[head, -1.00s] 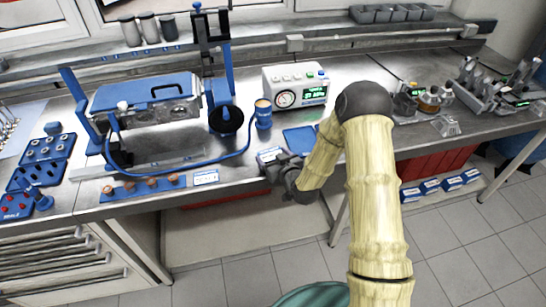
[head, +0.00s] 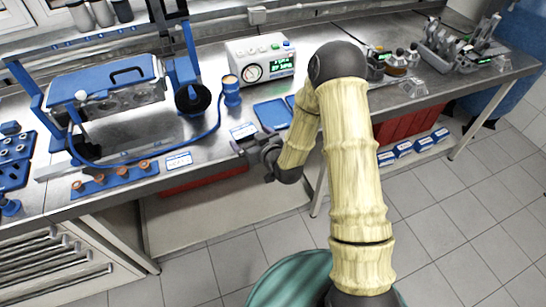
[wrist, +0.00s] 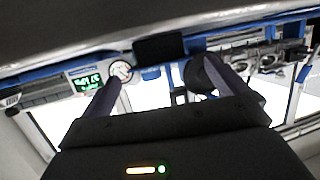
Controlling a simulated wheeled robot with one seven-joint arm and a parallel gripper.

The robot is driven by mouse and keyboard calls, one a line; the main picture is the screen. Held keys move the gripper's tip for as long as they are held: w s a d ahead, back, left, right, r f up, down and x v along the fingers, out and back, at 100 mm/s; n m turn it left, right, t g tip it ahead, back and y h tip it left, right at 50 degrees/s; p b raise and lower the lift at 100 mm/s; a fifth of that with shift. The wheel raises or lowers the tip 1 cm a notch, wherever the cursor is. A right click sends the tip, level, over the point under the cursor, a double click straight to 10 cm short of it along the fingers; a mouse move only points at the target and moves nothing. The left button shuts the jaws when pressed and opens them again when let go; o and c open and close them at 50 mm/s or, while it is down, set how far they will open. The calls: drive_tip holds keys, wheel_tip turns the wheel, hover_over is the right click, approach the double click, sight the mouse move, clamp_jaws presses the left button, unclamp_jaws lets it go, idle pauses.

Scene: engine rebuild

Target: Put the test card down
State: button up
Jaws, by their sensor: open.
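A small white card with blue print (head: 243,131) lies on the bench top near its front edge; its writing is too small to read. A similar white card (head: 178,161) lies further left by the blue strip, and I cannot tell from print which is the test card. My gripper (head: 246,146) is at the front edge of the bench, just in front of the nearer card. In the wrist view my gripper (wrist: 163,75) has its fingers spread, with no card visible between them. Whether a finger touches the card is unclear.
A blue tray (head: 272,114) lies behind and right of my gripper. The gauge box (head: 262,62) with a green display stands behind it, and a blue cup (head: 231,92) beside that. The blue strip (head: 115,180) holds several copper-coloured pieces. A blue hose crosses the bench at left.

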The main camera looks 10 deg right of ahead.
drive_tip(key=p+v, duration=0.2)
drive_tip(key=v, duration=0.7)
drive_tip(key=shift+d+r, duration=0.25)
drive_tip(key=shift+s+p, duration=0.2)
drive_tip(key=shift+p, duration=0.4)
drive_tip(key=shift+f+p+v, duration=0.1)
drive_tip(key=shift+p+v, duration=0.95)
drive_tip(key=shift+p, duration=0.75)
drive_tip(key=shift+f+p+v, duration=0.15)
drive_tip(key=shift+p+v, duration=0.85)
drive_tip(key=shift+p, duration=0.75)
